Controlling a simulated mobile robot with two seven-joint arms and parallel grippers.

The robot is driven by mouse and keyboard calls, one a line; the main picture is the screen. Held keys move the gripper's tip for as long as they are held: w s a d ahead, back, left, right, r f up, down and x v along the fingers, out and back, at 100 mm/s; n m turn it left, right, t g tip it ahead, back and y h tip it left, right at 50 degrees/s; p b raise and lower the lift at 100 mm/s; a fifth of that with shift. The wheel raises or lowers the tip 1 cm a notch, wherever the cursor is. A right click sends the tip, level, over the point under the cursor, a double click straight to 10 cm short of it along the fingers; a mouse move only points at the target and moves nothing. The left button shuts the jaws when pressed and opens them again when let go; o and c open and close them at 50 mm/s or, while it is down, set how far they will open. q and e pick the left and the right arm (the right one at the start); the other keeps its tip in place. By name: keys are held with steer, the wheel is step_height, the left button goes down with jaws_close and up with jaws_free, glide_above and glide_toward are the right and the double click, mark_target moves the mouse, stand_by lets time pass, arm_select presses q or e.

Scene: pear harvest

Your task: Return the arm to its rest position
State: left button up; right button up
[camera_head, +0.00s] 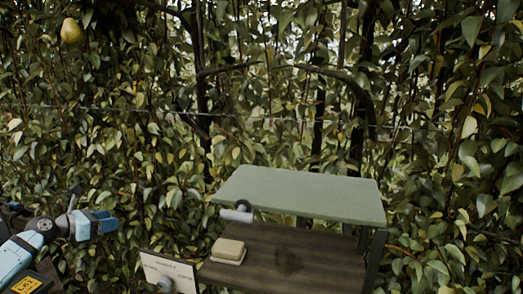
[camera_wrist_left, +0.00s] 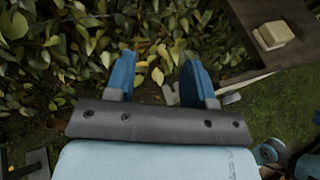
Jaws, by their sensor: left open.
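My left gripper (camera_head: 98,224) reaches in from the lower left in the head view, low in front of the foliage and left of the table. In the left wrist view its two blue fingers (camera_wrist_left: 150,85) stand apart with nothing between them; leaves and ground show behind the gap. A pear (camera_head: 72,31) hangs in the leaves at the upper left of the head view, well above the gripper. My right gripper is not clearly in view.
A table with a green upper board (camera_head: 300,194) and a brown lower top (camera_head: 300,262) stands right of my left gripper. A cream block (camera_head: 228,251) lies on the brown top and shows in the wrist view (camera_wrist_left: 273,35). A white sign (camera_head: 168,271) stands at its left end. Dense foliage lies behind.

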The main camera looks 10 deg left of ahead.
arm_select(q)
steer(key=w+a+r+n+t+y, duration=0.2)
steer(key=a+r+n+t+y, duration=0.5)
steer(key=n, duration=1.2)
steer(key=a+f+n+g+y, duration=0.4)
steer(key=a+n+y, duration=0.1)
steer(key=n, duration=1.1)
steer(key=s+d+f+g+h, duration=0.1)
steer(key=s+d+f+h, duration=0.1)
steer(key=s+d+f, duration=0.5)
steer(key=s+d+f+g+h, duration=0.1)
steer(key=s+d+f+h, duration=0.1)
steer(key=d+f, duration=0.9)
steer(key=s+d+f+g+h, duration=0.1)
steer(key=s+d+f, duration=0.4)
steer(key=d+f, duration=0.4)
steer(key=s+d+f+n+g+h+p, duration=0.1)
steer(key=s+d+n+g+h+p, duration=0.1)
steer(key=s+d, duration=1.8)
steer(key=d+n+h+p, duration=0.1)
steer(key=d, duration=0.2)
steer(key=shift+s+d+f+h+p, duration=0.25)
steer(key=shift+s+d+h+p, duration=0.05)
steer(key=shift+s+h+p, duration=0.1)
